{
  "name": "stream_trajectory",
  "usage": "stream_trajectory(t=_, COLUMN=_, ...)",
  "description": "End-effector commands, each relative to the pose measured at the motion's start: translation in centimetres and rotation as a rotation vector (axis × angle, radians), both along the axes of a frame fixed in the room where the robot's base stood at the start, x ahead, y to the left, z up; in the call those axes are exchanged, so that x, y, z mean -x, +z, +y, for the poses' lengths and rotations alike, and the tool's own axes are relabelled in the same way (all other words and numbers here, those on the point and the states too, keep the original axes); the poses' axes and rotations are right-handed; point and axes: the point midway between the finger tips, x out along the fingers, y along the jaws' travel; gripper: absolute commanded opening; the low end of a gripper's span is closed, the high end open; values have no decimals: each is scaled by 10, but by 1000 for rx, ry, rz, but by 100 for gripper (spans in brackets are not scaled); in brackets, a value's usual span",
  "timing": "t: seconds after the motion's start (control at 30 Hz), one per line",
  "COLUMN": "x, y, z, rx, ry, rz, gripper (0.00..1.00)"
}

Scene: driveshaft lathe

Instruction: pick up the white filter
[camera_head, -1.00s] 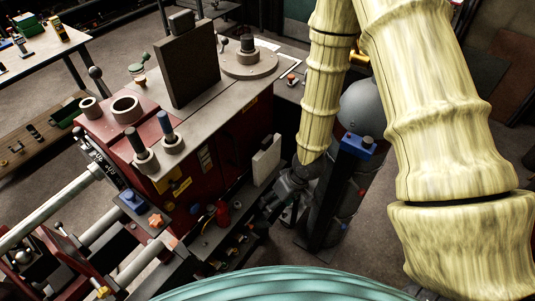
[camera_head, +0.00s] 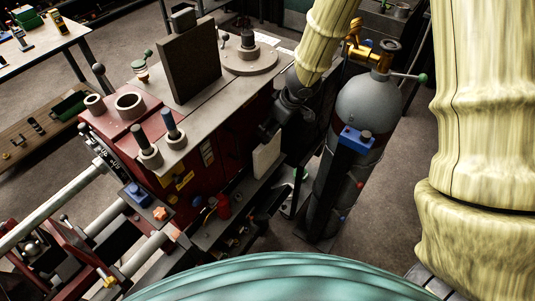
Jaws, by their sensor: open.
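A white, flat, upright block (camera_head: 267,156), which looks like the white filter, stands on the low ledge along the side of the red lathe. My dark gripper (camera_head: 268,131) is at the end of my cream-sleeved arm. It is just above the top of the white block in the picture and overlaps the lathe's side. The gripper is open and nothing shows in it. Its fingertips are small and dark, so I cannot tell whether they touch the block.
The red lathe (camera_head: 190,185) fills the middle left. A grey gas cylinder (camera_head: 352,180) with a blue block (camera_head: 357,139) stands right of the gripper, close to my arm. A red bottle (camera_head: 224,206) sits on the ledge left of the white block. Open floor lies right of the cylinder.

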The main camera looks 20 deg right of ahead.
Motion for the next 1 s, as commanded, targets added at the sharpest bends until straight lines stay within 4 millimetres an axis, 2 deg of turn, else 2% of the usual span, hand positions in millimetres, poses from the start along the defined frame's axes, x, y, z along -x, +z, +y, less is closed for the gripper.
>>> stream_trajectory(t=0.6, x=-14, y=-46, z=12, rx=0, ry=0, rz=1, gripper=70)
stream_trajectory(t=0.9, x=-15, y=-49, z=13, rx=-2, ry=-1, rz=0, gripper=70)
stream_trajectory(t=0.93, x=-15, y=-49, z=13, rx=-2, ry=-1, rz=0, gripper=68)
stream_trajectory(t=1.0, x=-15, y=-49, z=13, rx=-2, ry=-1, rz=0, gripper=55)
